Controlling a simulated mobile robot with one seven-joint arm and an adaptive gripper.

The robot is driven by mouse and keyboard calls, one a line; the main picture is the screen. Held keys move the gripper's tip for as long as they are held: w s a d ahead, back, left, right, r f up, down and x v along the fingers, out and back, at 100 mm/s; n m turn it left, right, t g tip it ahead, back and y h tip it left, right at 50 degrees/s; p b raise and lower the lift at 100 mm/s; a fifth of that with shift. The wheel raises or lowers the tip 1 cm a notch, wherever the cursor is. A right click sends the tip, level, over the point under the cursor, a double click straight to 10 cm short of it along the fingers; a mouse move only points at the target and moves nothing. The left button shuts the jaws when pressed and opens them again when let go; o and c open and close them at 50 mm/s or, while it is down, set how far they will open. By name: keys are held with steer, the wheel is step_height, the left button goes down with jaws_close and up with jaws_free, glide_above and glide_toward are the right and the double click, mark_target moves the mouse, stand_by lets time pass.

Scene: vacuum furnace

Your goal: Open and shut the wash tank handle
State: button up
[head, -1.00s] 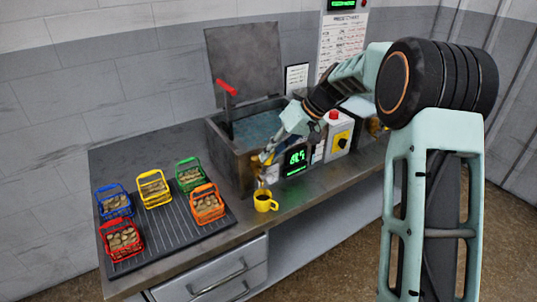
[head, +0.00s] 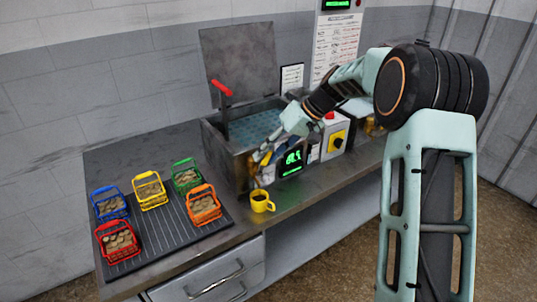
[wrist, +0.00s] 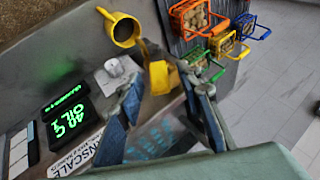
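The wash tank (head: 224,158) is a grey open-topped box on the bench, its inside bluish and patterned. A red-gripped lever (head: 222,86) on a dark post rises at its left side. A yellow handle-like part (wrist: 163,77) shows in the wrist view; in the head view a small yellow part (head: 252,165) sits low on the tank's front. My gripper (head: 262,154) is at the tank's front, above the yellow cup. In the wrist view my gripper (wrist: 163,88) is open, its fingers on either side of the yellow part. Whether they touch it cannot be told.
A yellow cup (head: 262,201) of dark liquid stands close below my gripper. A green-lit display (head: 291,160) and a control box (head: 336,135) stand to the right. Several coloured baskets rest on a ribbed mat (head: 178,225) at left. The tank's lid (head: 240,63) stands upright behind.

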steer(key=v, duration=1.2)
